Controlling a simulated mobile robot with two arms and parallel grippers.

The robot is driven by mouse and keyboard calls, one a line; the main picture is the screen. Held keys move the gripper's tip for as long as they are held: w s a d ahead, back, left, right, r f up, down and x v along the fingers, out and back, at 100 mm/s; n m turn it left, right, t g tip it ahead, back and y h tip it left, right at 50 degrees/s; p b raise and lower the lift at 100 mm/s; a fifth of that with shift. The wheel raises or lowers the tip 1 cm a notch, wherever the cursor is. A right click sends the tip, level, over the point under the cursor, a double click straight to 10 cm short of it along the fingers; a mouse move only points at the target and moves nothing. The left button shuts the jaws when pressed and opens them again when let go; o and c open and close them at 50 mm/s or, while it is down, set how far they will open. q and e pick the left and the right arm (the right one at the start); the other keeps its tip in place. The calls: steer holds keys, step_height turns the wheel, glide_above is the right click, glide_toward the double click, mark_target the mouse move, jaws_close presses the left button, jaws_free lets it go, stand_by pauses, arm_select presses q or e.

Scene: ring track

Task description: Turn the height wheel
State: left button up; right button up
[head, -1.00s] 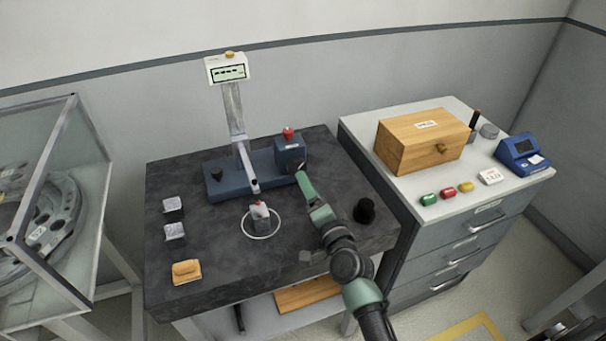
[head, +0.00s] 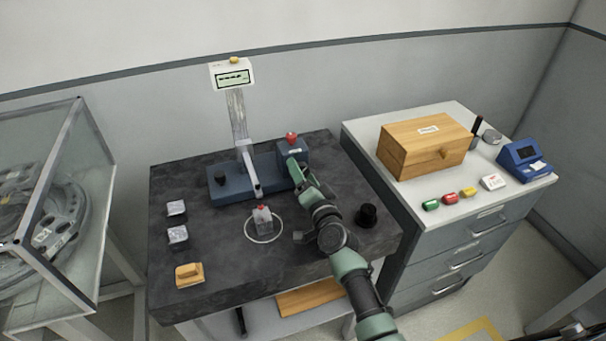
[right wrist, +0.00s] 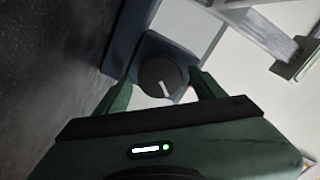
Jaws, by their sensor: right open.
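The height wheel (right wrist: 160,76), a dark round knob with a white mark, shows in the right wrist view on the face of a blue block (right wrist: 122,48). In the head view the blue block (head: 292,150) is at the right end of the gauge stand, and my arm hides the wheel. My right gripper (head: 297,168) is close in front of the block. In the right wrist view its green fingers (right wrist: 163,88) are open, one on each side of the wheel. I cannot tell whether they touch it. My left gripper is not in view.
The gauge stand's column (head: 239,125) carries a display (head: 233,77). A small capped weight (head: 262,217) stands within a white ring on the dark bench (head: 215,260). A black knob-like object (head: 366,215) is right of my arm. A wooden box (head: 425,150) sits on the cabinet.

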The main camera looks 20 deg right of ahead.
steer(key=c, duration=1.4)
steer(key=shift+o, duration=0.2)
steer(key=shift+m, duration=0.4)
steer(key=m, duration=0.3)
steer(key=shift+f, duration=0.15)
steer(key=shift+m+b, duration=0.3)
steer(key=shift+m, duration=1.6)
steer(key=o, duration=1.4)
steer(key=shift+c, duration=0.2)
